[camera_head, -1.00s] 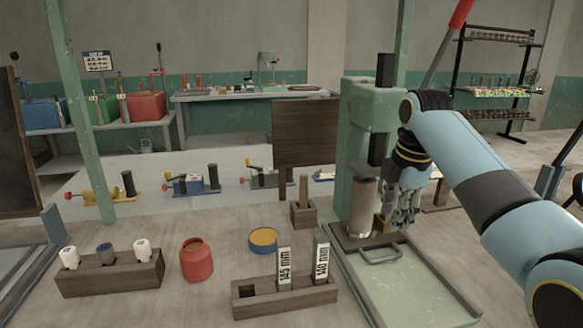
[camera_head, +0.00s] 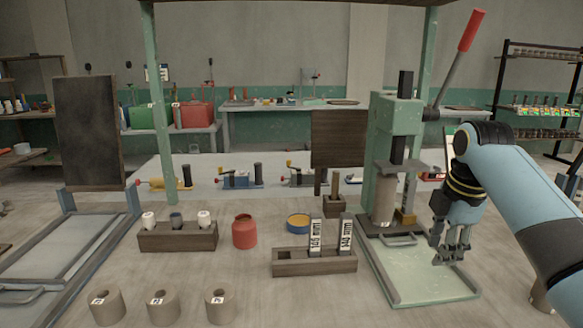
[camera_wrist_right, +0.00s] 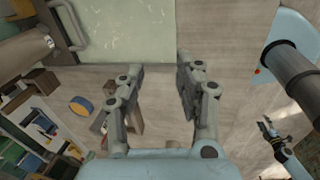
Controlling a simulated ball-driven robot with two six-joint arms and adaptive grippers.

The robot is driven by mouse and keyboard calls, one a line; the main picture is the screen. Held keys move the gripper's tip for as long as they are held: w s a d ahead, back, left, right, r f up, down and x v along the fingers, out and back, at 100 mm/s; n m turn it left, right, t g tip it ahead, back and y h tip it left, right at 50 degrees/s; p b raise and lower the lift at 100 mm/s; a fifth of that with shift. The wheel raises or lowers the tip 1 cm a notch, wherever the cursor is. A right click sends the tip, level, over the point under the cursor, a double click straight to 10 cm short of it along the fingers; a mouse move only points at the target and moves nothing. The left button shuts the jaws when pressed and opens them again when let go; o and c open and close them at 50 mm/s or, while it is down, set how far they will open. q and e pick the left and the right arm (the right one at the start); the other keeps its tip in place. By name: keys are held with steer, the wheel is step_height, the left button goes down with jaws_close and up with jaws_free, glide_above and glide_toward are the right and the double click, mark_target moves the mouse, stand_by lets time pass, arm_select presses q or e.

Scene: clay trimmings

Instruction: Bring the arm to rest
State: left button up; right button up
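My right arm comes in from the right in the head view, bent downward at the wrist. My right gripper (camera_head: 450,256) hangs with its fingers down, over the pale green tray (camera_head: 425,285) in front of the press (camera_head: 397,125). It is apart from the press. In the right wrist view the two fingers (camera_wrist_right: 160,75) stand apart with nothing between them. My left gripper is not in the head view. An arm with a small gripper (camera_wrist_right: 267,128), apparently my left, shows at the lower right of the wrist view, too small to judge.
The press has a raised red-gripped lever (camera_head: 470,32) and a pale cylinder (camera_head: 384,200) under it. To its left stand a block with two labelled gauges (camera_head: 312,268), a red jar (camera_head: 244,231), a yellow-topped blue tin (camera_head: 299,223) and numbered clay rolls (camera_head: 162,305).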

steer(key=s+f+m, duration=0.4)
steer(key=s, duration=0.4)
steer(key=s+f+m, duration=0.4)
steer(key=s, duration=0.4)
steer(key=s+a+r+m+t+h, duration=0.1)
steer(key=s+r+m, duration=0.1)
steer(key=s+m, duration=0.5)
steer(key=s+r+m, duration=0.2)
steer(key=s, duration=0.9)
steer(key=s+d+f+g+b, duration=0.1)
steer(key=s+f+b, duration=0.15)
steer(key=f, duration=1.45)
steer(key=s+d+f+b, duration=0.1)
steer(key=d+f+b, duration=0.15)
steer(key=f, duration=1.45)
arm_select(q)
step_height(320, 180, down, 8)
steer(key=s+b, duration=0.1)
steer(key=b, duration=0.2)
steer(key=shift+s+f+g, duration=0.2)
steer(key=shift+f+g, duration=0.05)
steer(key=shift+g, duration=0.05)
arm_select(e)
steer(key=s+f+g, duration=0.1)
steer(key=s+f, duration=1.5)
steer(key=s, duration=0.1)
steer(key=shift+f+m, duration=0.3)
steer(key=shift+m, duration=0.1)
